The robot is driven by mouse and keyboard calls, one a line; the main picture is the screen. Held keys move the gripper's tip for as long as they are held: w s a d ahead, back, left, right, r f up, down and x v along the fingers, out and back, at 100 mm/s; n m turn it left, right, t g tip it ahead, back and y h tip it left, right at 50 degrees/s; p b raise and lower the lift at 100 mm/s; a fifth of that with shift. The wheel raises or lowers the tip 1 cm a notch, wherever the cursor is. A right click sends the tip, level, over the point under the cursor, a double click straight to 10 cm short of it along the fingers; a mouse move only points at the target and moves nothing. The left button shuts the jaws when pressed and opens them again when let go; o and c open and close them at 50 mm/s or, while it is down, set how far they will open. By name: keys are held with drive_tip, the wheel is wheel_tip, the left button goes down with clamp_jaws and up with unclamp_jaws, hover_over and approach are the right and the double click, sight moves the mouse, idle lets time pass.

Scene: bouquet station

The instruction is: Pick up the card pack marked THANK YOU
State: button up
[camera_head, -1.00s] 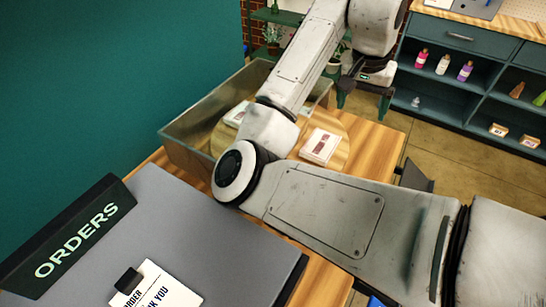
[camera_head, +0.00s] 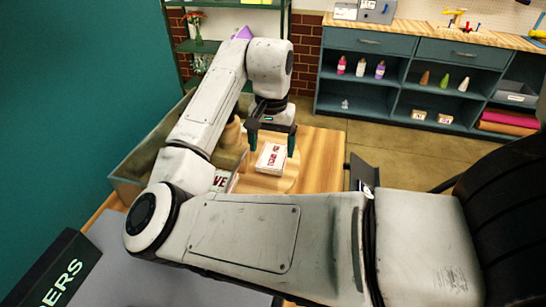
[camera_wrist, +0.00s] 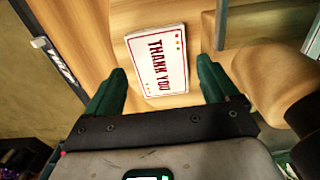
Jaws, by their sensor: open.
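The card pack marked THANK YOU (camera_wrist: 158,60) lies flat on a round wooden board in the wrist view, white with a dark red border and lettering. It also shows in the head view (camera_head: 271,158), where its lettering is too small to read. My gripper (camera_head: 271,150) is open, with its green fingers pointing down over the board. In the wrist view my gripper (camera_wrist: 160,80) has one finger on each side of the pack's near end, and nothing is between them in its grasp. The gap in height cannot be told exactly.
A second card pack ending in "VE" (camera_head: 221,180) lies left of the THANK YOU pack, partly behind my arm. A brown rounded object (camera_wrist: 268,75) stands close to the right finger.

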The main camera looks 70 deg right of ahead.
sight(273, 158)
drive_tip(key=shift+f, duration=1.7)
drive_tip(key=c, duration=0.9)
drive_tip(key=shift+o, duration=0.2)
drive_tip(key=shift+d+r, duration=0.1)
drive_tip(key=shift+r, duration=0.1)
